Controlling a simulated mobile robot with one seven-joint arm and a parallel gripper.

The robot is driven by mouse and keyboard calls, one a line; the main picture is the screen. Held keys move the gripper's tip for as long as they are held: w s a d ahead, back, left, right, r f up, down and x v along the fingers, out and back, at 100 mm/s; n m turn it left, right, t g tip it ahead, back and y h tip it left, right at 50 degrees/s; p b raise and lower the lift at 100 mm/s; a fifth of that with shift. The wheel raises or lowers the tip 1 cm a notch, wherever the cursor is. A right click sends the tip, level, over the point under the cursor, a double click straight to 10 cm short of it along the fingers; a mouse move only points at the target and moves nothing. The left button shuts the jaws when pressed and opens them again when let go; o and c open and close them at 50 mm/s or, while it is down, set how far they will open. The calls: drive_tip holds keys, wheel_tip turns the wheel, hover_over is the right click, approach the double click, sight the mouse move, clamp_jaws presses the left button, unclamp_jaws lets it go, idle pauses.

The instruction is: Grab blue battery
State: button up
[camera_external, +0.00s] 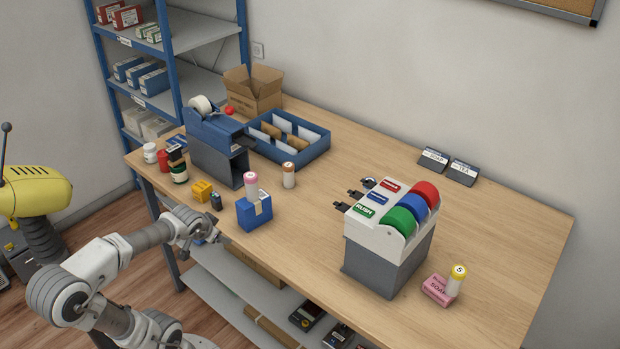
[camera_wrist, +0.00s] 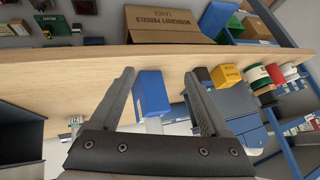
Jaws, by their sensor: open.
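The blue battery (camera_external: 216,201) looks like a small dark blue cylinder with a dark end. It stands near the counter's front edge, between a yellow block and a blue box. In the wrist view, which looks upside down, a small dark shape (camera_wrist: 203,74) beside the yellow block is probably the battery, partly hidden by a finger. My gripper (camera_external: 214,236) is just off the front edge of the counter, below and in front of the battery. In the wrist view my gripper (camera_wrist: 158,76) is open and empty, with the blue box (camera_wrist: 150,92) showing beyond the gap.
The blue box (camera_external: 254,214) carries a pink-topped cylinder (camera_external: 251,184). The yellow block (camera_external: 203,191) is close on the battery's left, with bottles beyond. A blue tape dispenser (camera_external: 215,146) stands behind. The wooden counter (camera_external: 320,229) is clear right of the blue box.

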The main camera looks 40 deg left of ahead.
drive_tip(key=w+a+r+m+y+p, duration=0.1)
drive_tip(key=w+a+p, duration=0.15)
drive_tip(key=a, duration=0.35)
drive_tip(key=w+a+y+p, duration=0.1)
drive_tip(key=w+a+p, duration=0.15)
drive_tip(key=a, duration=0.35)
drive_tip(key=m+t+h+p, duration=0.1)
drive_tip(key=t+h+p, duration=0.6)
drive_tip(key=p, duration=0.4)
approach(214, 200)
drive_tip(key=b+x, duration=0.3)
drive_tip(key=x, duration=0.5)
drive_tip(key=shift+w+a+f, duration=0.15)
drive_tip(key=shift+w, duration=0.1)
drive_tip(key=shift+b+x, duration=0.55)
drive_tip(key=shift+x, duration=2.3)
drive_tip(key=shift+a, duration=0.25)
clamp_jaws()
